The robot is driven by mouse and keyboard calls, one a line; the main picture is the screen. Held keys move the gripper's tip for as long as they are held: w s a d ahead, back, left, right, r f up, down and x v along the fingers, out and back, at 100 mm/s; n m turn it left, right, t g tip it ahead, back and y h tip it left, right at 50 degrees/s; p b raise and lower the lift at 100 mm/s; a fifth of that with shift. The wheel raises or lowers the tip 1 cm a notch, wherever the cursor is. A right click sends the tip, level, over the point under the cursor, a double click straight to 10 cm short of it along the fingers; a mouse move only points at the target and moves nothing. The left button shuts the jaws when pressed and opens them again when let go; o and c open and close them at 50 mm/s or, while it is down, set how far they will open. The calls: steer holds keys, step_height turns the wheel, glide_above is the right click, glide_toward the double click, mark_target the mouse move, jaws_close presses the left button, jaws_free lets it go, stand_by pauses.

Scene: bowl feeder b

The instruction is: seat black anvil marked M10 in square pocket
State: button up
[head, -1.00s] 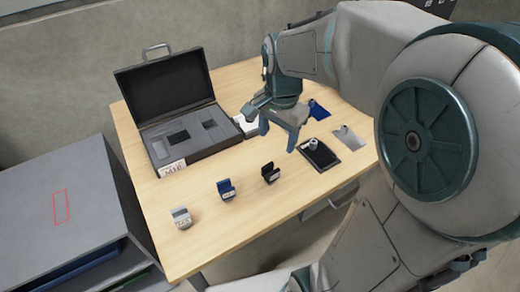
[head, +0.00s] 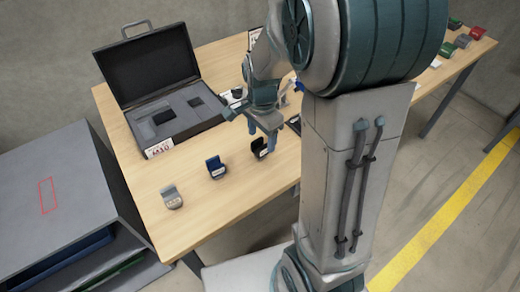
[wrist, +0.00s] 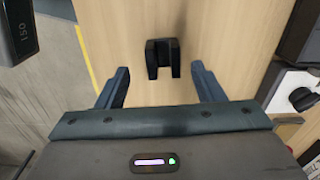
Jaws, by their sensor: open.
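A black U-shaped anvil (head: 259,149) stands on the wooden table, at the right end of a row of three. Its pale label is too small to read. In the wrist view the black anvil (wrist: 162,58) lies ahead of and between my finger lines, with no contact visible. My gripper (head: 262,136) is open and empty, pointing down just above and behind the anvil; its two fingers also show in the wrist view (wrist: 160,80). The open case (head: 208,126) has a grey insert with dark pockets.
A blue anvil (head: 216,168) and a grey anvil (head: 171,198) stand left of the black one. A grey cabinet (head: 45,185) adjoins the table's left side. My arm hides the table's right part.

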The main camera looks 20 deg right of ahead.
mark_target(260, 143)
steer(key=shift+w+a+f, duration=0.1)
steer(key=shift+w+f, duration=0.05)
steer(key=shift+f, duration=1.8)
steer(key=c, duration=1.3)
steer(key=shift+r, duration=0.15)
